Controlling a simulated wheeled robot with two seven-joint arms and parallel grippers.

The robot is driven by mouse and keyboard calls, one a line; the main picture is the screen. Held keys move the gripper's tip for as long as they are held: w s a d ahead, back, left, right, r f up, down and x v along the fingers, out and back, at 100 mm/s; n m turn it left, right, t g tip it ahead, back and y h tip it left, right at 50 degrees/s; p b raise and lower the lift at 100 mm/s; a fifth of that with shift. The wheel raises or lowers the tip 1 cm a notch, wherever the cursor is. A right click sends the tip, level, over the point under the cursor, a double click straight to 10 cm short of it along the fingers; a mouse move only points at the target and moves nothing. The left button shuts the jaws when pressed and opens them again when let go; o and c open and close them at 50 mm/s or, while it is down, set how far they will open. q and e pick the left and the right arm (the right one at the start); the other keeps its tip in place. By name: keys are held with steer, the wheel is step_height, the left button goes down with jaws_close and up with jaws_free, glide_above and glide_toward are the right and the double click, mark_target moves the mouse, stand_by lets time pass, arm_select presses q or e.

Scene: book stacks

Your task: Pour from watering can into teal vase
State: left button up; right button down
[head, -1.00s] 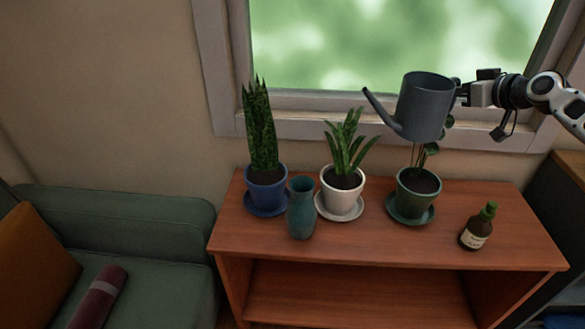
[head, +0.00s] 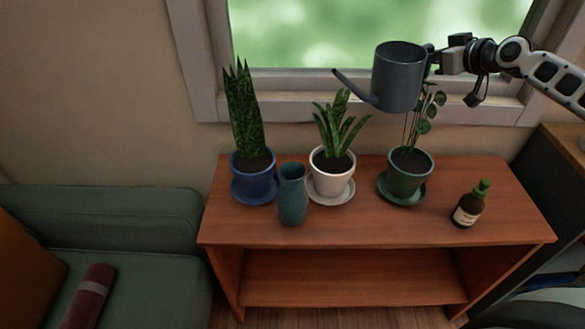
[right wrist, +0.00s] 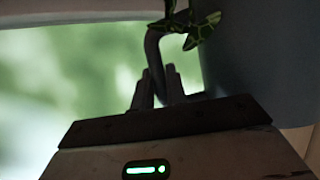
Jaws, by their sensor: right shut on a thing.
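The grey watering can (head: 398,78) is held in the air above the shelf, its spout pointing left and lying above the white pot. My right gripper (head: 432,62) is shut on the can's handle at its right side. In the right wrist view the fingers (right wrist: 158,92) close around the handle, with the can's dark body (right wrist: 255,60) at the right. The teal vase (head: 292,196) stands upright on the shelf top, left of the spout and lower. The vase's inside is too dark to read. My left gripper is not in view.
On the wooden shelf (head: 360,225) stand a blue pot (head: 255,185), a white pot (head: 331,182) and a green pot (head: 407,178) with plants. A green sofa (head: 120,215) is at the left, a window behind.

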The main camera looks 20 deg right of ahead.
mark_target(419, 54)
steer(key=shift+a+r+n+p, duration=0.3)
steer(key=shift+a+r+p, duration=0.05)
steer(key=shift+a+r, duration=0.05)
steer(key=p, duration=0.2)
steer(key=shift+a+r+h+p, duration=0.2)
steer(key=shift+r+h+p, duration=0.1)
steer(key=shift+r+p, duration=0.05)
steer(key=shift+a+f, duration=0.1)
steer(key=shift+f, duration=0.25)
steer(key=shift+a+n+p, duration=0.2)
steer(key=shift+n+p, duration=0.1)
steer(key=shift+p, duration=0.45)
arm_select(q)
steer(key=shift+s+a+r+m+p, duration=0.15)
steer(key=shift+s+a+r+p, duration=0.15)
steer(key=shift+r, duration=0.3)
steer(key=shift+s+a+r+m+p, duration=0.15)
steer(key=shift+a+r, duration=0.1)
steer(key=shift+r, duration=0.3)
arm_select(e)
steer(key=shift+a, duration=0.1)
